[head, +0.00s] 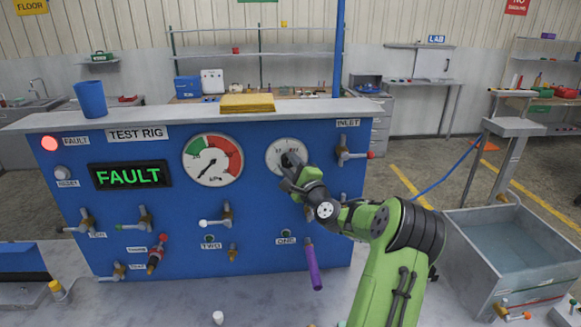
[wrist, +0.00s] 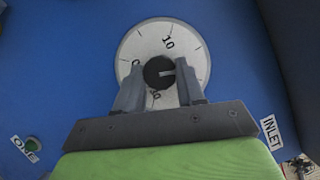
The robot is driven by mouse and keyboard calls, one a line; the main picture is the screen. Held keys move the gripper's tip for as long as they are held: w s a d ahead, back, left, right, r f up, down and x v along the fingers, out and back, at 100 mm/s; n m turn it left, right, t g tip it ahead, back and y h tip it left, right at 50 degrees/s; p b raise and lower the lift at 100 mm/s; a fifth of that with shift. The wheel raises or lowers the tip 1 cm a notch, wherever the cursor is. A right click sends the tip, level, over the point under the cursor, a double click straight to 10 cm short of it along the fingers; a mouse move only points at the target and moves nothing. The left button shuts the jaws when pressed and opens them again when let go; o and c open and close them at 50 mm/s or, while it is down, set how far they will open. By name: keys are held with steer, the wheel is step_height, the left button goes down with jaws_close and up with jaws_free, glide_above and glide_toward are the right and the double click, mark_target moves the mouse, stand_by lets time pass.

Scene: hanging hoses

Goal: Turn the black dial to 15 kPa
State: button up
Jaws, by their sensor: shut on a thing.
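The black dial (wrist: 158,72) is a round knob with a pale pointer line, at the centre of a white scale plate (wrist: 135,45). In the wrist view its pointer line points right, clockwise past the "10" mark; a lower number is partly hidden by the knob and fingers. My gripper (wrist: 160,84) is shut on the dial, with one finger on each side. In the head view my gripper (head: 290,163) covers most of the dial at the panel's upper right. The pressure gauge (head: 212,160) has green and red bands, and its needle points to the lower left.
The blue test rig panel (head: 180,240) shows a green "FAULT" display (head: 129,175) and a lit red lamp (head: 49,143). An inlet valve (head: 352,154) sits close right of the dial. A purple hose (head: 313,265) hangs below. A water basin (head: 515,250) stands right of my arm.

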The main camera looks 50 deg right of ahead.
steer(key=shift+r+n+g+y, duration=0.15)
steer(key=shift+n+g+y, duration=0.4)
steer(key=shift+n, duration=1.45)
steer(key=o, duration=1)
steer(key=shift+o, duration=0.2)
steer(key=b+v, duration=0.4)
steer(key=v, duration=1.1)
steer(key=shift+s+a+r+b, duration=0.2)
steer(key=shift+s+a+b, duration=0.05)
steer(key=shift+s+b, duration=0.15)
steer(key=shift+w, duration=0.1)
